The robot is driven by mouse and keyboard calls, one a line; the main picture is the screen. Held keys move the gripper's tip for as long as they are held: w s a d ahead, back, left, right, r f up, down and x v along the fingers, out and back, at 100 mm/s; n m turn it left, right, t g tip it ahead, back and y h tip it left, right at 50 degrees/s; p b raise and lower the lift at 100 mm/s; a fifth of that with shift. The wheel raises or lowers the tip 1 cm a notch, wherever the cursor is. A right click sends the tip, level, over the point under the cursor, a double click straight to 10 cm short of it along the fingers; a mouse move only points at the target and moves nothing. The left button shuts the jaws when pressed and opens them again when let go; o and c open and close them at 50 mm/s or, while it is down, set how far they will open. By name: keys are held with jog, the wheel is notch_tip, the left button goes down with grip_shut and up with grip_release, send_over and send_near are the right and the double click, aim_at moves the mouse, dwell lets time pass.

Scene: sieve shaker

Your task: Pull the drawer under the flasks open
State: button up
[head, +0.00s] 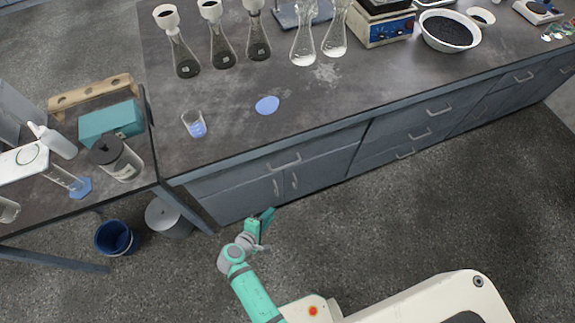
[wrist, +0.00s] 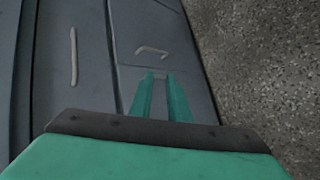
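The drawer (head: 255,173) is a wide grey-blue front just below the bench top, under the flasks (head: 303,47). It looks shut, with a metal bar handle (head: 284,163). In the wrist view the same handle (wrist: 73,55) lies left of my fingers, which are over the cupboard doors below the drawer. My gripper (head: 266,216) is in front of these doors, below the drawer handle and apart from it. In the wrist view its two green fingers (wrist: 160,78) have a gap between them, with nothing held. A door handle (wrist: 152,50) shows just beyond the fingertips.
The cupboard doors have two upright handles (head: 285,184). More drawers (head: 405,138) are to the right. A blue bin (head: 116,238) and a grey bin (head: 168,216) stand on the floor at the left. A beaker (head: 195,124) stands on the bench. Floor to the right is clear.

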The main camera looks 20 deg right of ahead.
jog(key=w+d+r+h, duration=0.2)
jog(key=w+r+h, duration=0.15)
jog(key=w, duration=0.25)
jog(key=g+h, duration=0.1)
jog(key=h, duration=0.2)
send_near(287, 166)
jog(key=x, duration=1)
jog(key=shift+w+d+f, duration=0.1)
jog(key=shift+d+f, duration=0.05)
jog(key=shift+f, duration=0.1)
grip_shut()
dwell(0.4)
